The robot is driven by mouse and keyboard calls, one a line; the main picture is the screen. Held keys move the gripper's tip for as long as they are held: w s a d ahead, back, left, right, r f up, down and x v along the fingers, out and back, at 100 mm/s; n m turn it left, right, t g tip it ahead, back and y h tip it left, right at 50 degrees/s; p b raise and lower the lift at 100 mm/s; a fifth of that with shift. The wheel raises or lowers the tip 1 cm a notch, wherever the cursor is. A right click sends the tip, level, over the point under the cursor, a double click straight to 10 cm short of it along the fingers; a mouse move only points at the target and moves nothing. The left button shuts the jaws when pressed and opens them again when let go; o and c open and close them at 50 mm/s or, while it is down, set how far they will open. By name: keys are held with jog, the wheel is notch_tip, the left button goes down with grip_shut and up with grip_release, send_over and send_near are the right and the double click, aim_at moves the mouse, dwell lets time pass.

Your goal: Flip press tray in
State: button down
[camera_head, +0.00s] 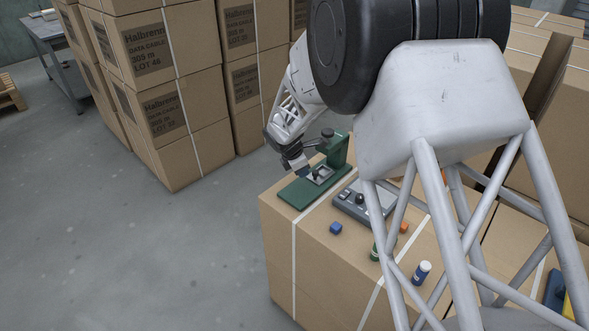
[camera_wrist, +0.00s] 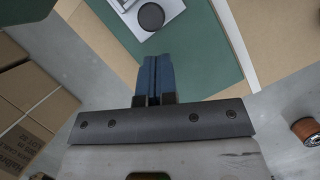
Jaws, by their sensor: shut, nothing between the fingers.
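The green press (camera_head: 338,155) stands on the strapped cardboard box near its far left corner. Its green base (camera_wrist: 205,55) fills much of the upper wrist view. The press tray (camera_head: 322,174) is a small pale metal plate on that base. In the wrist view the pale tray (camera_wrist: 125,22) lies at the top edge, partly cut off, with a dark round disc (camera_wrist: 151,16) on it. My gripper (camera_head: 306,174) is at the front left of the press, close to the tray. Its blue fingers (camera_wrist: 154,62) are together and hold nothing. I cannot tell whether they touch the tray.
A grey box with dark knobs (camera_head: 350,205) sits right of the press. A blue cube (camera_head: 335,228), an orange cube (camera_head: 404,227), a green can (camera_head: 374,253) and a blue-and-white bottle (camera_head: 422,271) stand nearby. Stacked cartons (camera_head: 165,100) rise behind left. My arm hides part of the boxtop.

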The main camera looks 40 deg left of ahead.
aim_at(314, 171)
jog(key=shift+w+d, duration=0.4)
jog(key=shift+w, duration=0.35)
jog(key=shift+w, duration=0.1)
jog(key=shift+w+d+f, duration=0.1)
jog(key=shift+w+d, duration=0.1)
jog(key=shift+w, duration=0.8)
jog(key=shift+d, duration=0.1)
jog(key=shift+f, duration=0.1)
jog(key=shift+s+a, duration=0.35)
jog(key=shift+s, duration=0.3)
jog(key=s, duration=0.1)
jog(key=s+a+r, duration=0.1)
jog(key=shift+s+a+r, duration=0.1)
jog(key=shift+s+a, duration=0.2)
jog(key=v, duration=0.9)
jog(key=shift+r, duration=0.2)
